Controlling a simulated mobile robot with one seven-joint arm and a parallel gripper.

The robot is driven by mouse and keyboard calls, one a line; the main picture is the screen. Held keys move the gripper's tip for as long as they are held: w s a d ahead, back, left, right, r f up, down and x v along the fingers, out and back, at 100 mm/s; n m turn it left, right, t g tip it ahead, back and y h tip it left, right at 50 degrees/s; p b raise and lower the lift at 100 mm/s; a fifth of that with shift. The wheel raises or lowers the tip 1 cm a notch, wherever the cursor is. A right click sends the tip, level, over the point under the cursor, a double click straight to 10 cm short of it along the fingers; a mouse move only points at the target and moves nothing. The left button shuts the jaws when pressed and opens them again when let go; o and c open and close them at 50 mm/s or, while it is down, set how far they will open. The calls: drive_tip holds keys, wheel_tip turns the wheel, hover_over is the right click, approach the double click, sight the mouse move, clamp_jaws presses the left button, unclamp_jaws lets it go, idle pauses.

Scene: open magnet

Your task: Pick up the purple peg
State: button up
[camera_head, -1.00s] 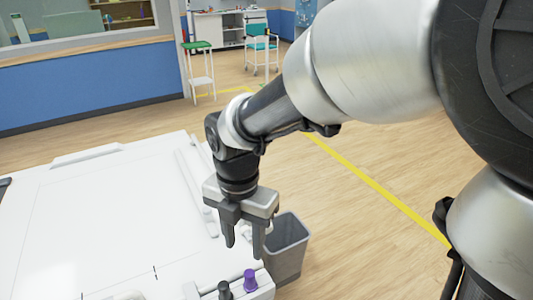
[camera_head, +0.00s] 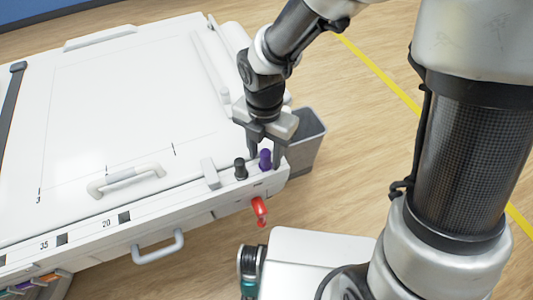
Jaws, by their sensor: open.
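The purple peg (camera_head: 265,159) stands upright near the right front corner of the white table (camera_head: 100,130). A black peg (camera_head: 240,169) stands just to its left. My gripper (camera_head: 264,162) points down over that corner, its jaws open. One finger shows behind and to the left of the purple peg and the other to its right, so the peg appears between them. I cannot tell whether either finger touches it. The gripper body is just above the peg's top.
A grey bin (camera_head: 308,140) stands on the floor right of the table. A red handle (camera_head: 259,211) hangs from the table's front edge. A white handle (camera_head: 125,180) sits on the tabletop. A light grey block (camera_head: 210,173) is left of the black peg.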

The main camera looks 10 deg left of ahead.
clamp_jaws()
